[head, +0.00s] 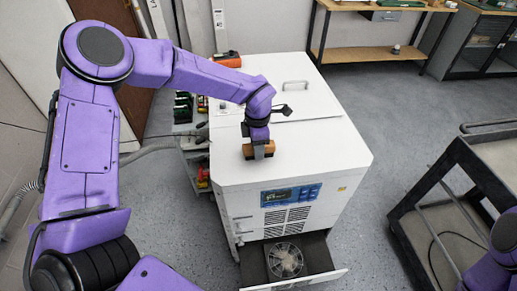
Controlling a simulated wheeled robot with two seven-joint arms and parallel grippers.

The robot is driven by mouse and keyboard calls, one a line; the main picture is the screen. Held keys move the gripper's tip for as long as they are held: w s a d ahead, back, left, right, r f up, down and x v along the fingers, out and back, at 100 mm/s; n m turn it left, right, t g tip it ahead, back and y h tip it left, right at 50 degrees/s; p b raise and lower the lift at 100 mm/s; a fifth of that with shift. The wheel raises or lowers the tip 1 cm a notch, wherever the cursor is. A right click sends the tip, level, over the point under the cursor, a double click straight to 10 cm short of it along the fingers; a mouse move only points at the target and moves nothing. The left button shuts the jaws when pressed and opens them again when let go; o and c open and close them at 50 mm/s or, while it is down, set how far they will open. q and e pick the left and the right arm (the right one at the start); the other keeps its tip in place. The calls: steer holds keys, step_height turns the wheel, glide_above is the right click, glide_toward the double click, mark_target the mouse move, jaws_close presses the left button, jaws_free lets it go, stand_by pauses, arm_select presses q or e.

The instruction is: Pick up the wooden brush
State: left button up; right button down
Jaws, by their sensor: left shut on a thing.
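The wooden brush (248,151) is a small orange-brown block on the white top of the cabinet. My left gripper (259,146) comes down on it from above and is shut on it. The gripper covers part of the brush, and its bristles cannot be made out. I cannot tell whether the brush still touches the top. Part of my right arm shows at the lower right edge, but its gripper is out of view.
The white cabinet (310,145) has a blue control panel (291,195) and an open lower drawer with a fan (285,260). A dark cart (440,190) stands at the right. A shelf with tools (190,140) is at the left. A wooden bench (365,54) is behind.

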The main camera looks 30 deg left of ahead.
arm_select(q)
steer(key=shift+r, duration=0.15)
steer(key=shift+r, duration=0.35)
step_height(320, 180, up, 3)
steer(key=shift+d+r+b, duration=0.1)
steer(key=shift+d+b, duration=0.05)
steer(key=shift+b, duration=0.2)
steer(key=s+d+r+b, duration=0.3)
steer(key=s+d+r, duration=0.6)
steer(key=s, duration=0.1)
steer(key=shift+s+d+r, duration=0.15)
steer(key=shift+r, duration=0.05)
